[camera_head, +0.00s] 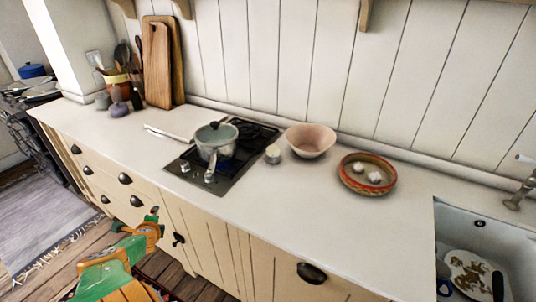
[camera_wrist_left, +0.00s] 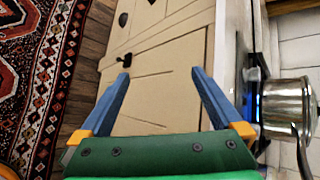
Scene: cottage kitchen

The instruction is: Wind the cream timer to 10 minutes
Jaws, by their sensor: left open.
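The small cream timer (camera_head: 272,154) stands on the pale counter, between the hob and a pink bowl. It is too small in the head view to read its dial or marks. My left gripper (camera_head: 148,222) is in front of the lower cabinets, below the counter edge and well to the left of the timer. In the left wrist view its two blue fingers (camera_wrist_left: 160,74) are spread apart with nothing between them; cabinet fronts show beyond. The timer is not visible in the left wrist view. My right gripper is not in view.
A lidded pot (camera_head: 215,141) stands on the black hob (camera_head: 190,178), its handle pointing forward. The pink bowl (camera_head: 311,139) is right of the timer. A red-rimmed dish (camera_head: 347,184) holds white bulbs. A sink (camera_head: 511,246) is at right. Counter in front of the timer is clear.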

